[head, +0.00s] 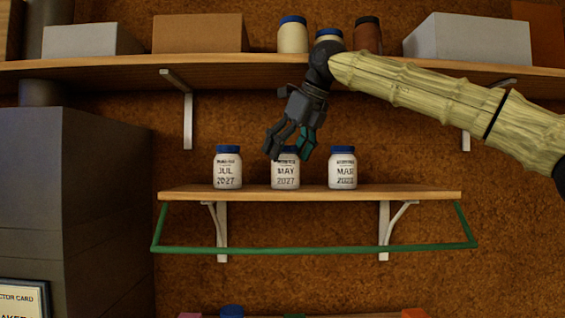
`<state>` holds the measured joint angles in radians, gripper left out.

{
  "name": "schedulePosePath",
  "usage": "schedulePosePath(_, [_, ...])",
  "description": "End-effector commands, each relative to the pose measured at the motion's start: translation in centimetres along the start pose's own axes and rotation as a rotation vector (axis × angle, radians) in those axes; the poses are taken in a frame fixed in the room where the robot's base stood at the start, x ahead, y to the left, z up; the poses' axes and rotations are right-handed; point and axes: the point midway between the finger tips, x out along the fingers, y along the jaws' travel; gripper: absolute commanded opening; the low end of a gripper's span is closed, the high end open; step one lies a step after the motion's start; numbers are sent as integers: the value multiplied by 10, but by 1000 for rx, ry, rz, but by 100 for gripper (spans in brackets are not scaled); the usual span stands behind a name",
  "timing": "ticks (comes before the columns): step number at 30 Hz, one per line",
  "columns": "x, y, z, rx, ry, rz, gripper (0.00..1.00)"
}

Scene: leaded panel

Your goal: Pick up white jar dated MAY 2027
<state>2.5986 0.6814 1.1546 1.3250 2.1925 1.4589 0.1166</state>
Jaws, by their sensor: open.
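The white jar labelled MAY 2027 (285,176) stands upright in the middle of a small wooden shelf (400,193), with a blue lid partly hidden by my gripper. My gripper (288,157) is open and empty, its fingers pointing down at the top of this jar. I cannot tell whether the fingers are around the lid or in front of it. A similar white jar labelled JUL 2027 (227,170) stands to the left. Another white jar (342,171), its label reading MAR with an unclear year, stands to the right.
A green rail (315,250) runs below the small shelf's front. An upper shelf (90,68) holds boxes and several jars, with my arm crossing in front. A grey cabinet (100,200) stands at left. The small shelf's right end is clear.

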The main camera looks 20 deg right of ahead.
Motion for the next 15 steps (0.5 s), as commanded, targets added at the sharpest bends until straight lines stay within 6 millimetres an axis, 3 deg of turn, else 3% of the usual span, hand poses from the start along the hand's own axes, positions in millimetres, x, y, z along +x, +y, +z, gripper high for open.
schedulePosePath(9, [29,-4,0,3,0,1,85])
schedulePosePath(15, [34,0,1,2,-1,0,85])
